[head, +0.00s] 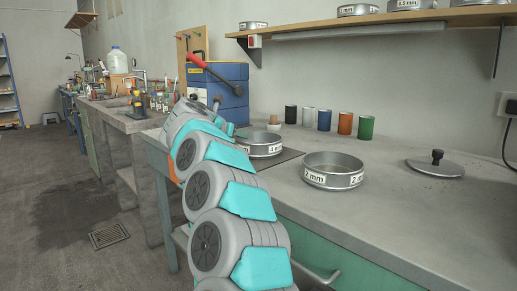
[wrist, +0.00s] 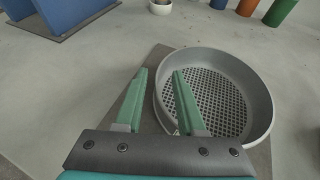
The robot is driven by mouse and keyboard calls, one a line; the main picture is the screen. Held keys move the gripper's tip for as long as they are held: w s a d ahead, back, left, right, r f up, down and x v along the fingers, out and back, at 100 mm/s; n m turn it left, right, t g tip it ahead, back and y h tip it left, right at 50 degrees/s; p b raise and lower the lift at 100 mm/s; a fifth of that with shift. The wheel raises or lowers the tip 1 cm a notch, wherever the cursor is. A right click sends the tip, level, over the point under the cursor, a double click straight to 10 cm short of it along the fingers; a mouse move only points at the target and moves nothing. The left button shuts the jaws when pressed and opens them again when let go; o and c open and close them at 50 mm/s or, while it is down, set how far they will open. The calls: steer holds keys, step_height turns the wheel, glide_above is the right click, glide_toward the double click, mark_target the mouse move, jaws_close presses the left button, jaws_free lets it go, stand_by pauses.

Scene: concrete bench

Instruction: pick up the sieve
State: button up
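A round grey metal sieve (wrist: 262,101) with a perforated bottom fills the right of the wrist view. In the head view this sieve (head: 262,151), its label partly readable as 4 mm, stands behind my arm, which hides its left side. My gripper (wrist: 160,76) is open, with two green fingers apart. The left finger shows outside the sieve's near left wall, the right finger in front of its perforated bottom. I cannot tell whether either finger touches the wall. A second sieve (head: 333,176), labelled 2 mm, stands to the right on the bench.
The sieve stands on a dark flat plate (wrist: 150,62). A grey lid with a black knob (head: 435,169) lies at the right. Several coloured cylinders (head: 345,123) stand behind, with a blue box (head: 228,85) to their left. More sieves (head: 358,10) sit on a wall shelf.

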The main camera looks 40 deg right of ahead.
jaws_close()
stand_by(1.4)
